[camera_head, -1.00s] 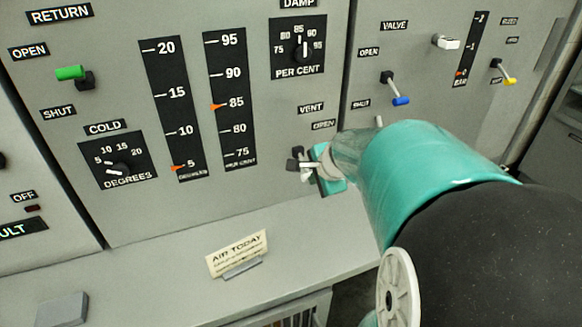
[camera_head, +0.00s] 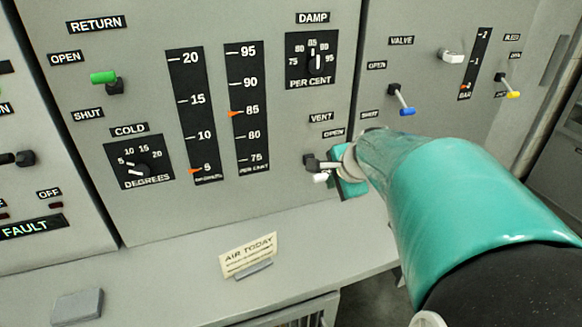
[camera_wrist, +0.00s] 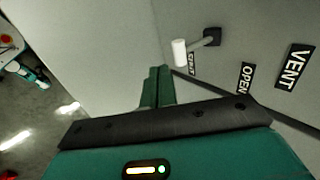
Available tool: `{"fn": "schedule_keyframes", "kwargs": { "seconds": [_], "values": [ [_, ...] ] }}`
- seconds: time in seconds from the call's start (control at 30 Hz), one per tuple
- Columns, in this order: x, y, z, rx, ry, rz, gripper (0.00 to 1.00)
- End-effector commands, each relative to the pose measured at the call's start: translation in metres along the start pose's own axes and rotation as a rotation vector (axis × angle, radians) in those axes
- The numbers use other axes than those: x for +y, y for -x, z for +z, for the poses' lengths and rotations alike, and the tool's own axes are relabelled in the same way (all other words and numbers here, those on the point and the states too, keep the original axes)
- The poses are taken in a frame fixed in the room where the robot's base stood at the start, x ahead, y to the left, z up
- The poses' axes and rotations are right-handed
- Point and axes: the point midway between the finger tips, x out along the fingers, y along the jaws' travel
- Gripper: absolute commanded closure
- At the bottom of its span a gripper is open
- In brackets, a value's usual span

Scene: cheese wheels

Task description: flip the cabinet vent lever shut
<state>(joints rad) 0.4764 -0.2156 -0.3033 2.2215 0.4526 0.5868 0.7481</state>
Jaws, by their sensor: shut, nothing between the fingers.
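The vent lever (camera_head: 321,178) has a dark mount and a pale tip. It sits low on the grey cabinet panel, under the VENT and OPEN labels. Its tip hangs below the mount in the head view. In the wrist view, the white-tipped lever (camera_wrist: 180,52) reaches from its dark mount to beside the SHUT label (camera_wrist: 192,67), partly covering it. My gripper (camera_head: 345,183) is just right of the lever in the head view. The teal fingers (camera_wrist: 157,88) are together and empty, with a visible gap to the tip in the wrist view.
A green return lever (camera_head: 103,77), a blue-tipped valve lever (camera_head: 407,111) and a yellow-tipped lever (camera_head: 512,93) stick out of the panels. A ledge runs below, with an AIR TODAY card (camera_head: 248,256) and a grey block (camera_head: 77,305) on it.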

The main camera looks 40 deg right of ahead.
Motion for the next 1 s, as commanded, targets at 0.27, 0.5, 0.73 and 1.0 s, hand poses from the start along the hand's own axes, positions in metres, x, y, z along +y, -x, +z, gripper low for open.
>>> {"fn": "schedule_keyframes", "kwargs": {
  "seconds": [0.27,0.5,0.73,1.0],
  "values": [
    [0.005,0.051,-0.003,0.003,0.000,-0.003,1.00],
    [0.011,0.079,-0.002,0.001,-0.001,0.001,1.00],
    [-0.030,0.097,-0.002,0.004,0.004,0.055,1.00],
    [-0.043,0.091,0.001,0.003,0.000,0.085,1.00]
  ]
}}
